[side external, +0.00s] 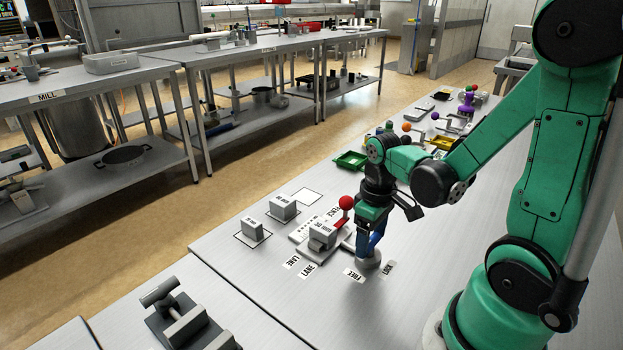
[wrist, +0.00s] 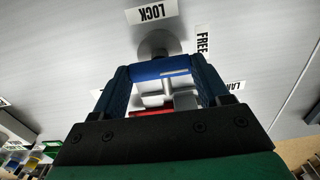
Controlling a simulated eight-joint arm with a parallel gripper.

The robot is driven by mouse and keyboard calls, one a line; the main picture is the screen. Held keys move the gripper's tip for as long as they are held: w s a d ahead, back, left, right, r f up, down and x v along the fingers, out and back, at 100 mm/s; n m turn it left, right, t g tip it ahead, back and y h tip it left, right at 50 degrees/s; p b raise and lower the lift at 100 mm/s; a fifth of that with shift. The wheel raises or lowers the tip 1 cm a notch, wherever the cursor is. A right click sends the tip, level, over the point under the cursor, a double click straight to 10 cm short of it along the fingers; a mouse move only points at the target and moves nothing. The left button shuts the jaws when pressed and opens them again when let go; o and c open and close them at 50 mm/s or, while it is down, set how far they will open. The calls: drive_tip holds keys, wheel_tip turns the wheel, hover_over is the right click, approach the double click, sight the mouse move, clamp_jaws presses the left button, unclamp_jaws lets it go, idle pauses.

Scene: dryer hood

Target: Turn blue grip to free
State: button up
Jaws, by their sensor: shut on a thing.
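The blue grip (wrist: 160,69) shows in the wrist view as a bar on a round grey base (wrist: 157,44). My gripper (wrist: 162,80) is shut on it, with one dark blue finger at each end of the bar. A LOCK label (wrist: 152,12) lies beyond the base, and a FREE label (wrist: 203,41) lies to its right. In the side view my gripper (side external: 371,236) points down over the grey base (side external: 367,263), and the fingers hide most of the grip. Which label the grip points to, I cannot tell.
A red-knobbed lever (side external: 346,203) and grey blocks (side external: 322,233) stand close to the left of my gripper. A green tray (side external: 350,160) and several coloured knobs lie farther back. A grey clamp-like fixture (side external: 180,318) is at the front left. The bench front is mostly clear.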

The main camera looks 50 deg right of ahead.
sight(371, 241)
drive_tip(key=o, duration=1.3)
drive_tip(key=shift+r, duration=0.1)
drive_tip(key=shift+r, duration=2.75)
drive_tip(key=w+a+r+t, duration=0.1)
drive_tip(key=a+t, duration=0.1)
drive_tip(key=a, duration=0.1)
drive_tip(key=w+a+r+t, duration=0.2)
drive_tip(key=a, duration=0.1)
drive_tip(key=w+a+r+t, duration=0.2)
drive_tip(key=a+t, duration=0.1)
